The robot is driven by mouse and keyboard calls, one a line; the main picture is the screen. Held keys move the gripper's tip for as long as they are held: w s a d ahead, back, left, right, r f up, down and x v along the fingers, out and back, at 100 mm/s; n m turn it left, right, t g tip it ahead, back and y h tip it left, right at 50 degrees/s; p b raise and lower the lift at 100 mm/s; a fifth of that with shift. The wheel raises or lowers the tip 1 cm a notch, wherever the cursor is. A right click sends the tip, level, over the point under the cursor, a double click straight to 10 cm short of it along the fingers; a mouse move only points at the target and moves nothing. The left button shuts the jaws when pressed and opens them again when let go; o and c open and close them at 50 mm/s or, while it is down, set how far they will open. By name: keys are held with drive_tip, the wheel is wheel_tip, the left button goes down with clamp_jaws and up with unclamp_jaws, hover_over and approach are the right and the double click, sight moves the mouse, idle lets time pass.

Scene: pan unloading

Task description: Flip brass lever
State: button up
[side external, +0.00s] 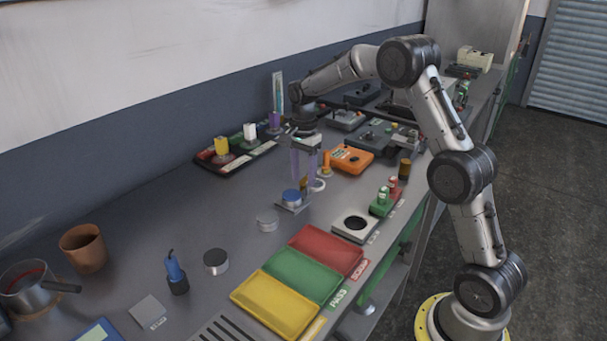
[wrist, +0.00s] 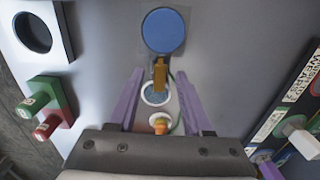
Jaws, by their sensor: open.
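The brass lever (wrist: 160,72) stands out between the finger ends in the wrist view, beside a round blue disc (wrist: 163,30). In the side external view the lever (side external: 304,184) is a small brass patch low by the fingers, mostly hidden, and the blue disc (side external: 291,196) sits on a small plate. My gripper (side external: 304,175) points down over this spot with its purple fingers apart. In the wrist view the fingers of my gripper (wrist: 160,80) lie on either side of the lever, with gaps. I cannot tell their height against it.
A white ring (wrist: 157,94) and an orange-tipped post (wrist: 160,125) are close to the fingers. An orange box (side external: 350,159) and a dark tray with coloured blocks (side external: 232,161) flank my gripper. Red (side external: 325,250), green (side external: 301,275) and yellow (side external: 275,303) trays lie in front.

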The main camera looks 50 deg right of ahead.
drive_tip(key=shift+c, duration=0.3)
clamp_jaws()
drive_tip(key=shift+d+y, duration=0.15)
drive_tip(key=shift+y, duration=0.15)
drive_tip(key=shift+d+r+y, duration=0.1)
drive_tip(key=shift+d+y, duration=0.1)
drive_tip(key=shift+y, duration=0.6)
drive_tip(key=shift+d+y, duration=0.2)
drive_tip(key=shift+y, duration=0.65)
drive_tip(key=shift+d+y, duration=0.15)
drive_tip(key=shift+y, duration=0.7)
drive_tip(key=shift+o, duration=0.3)
unclamp_jaws()
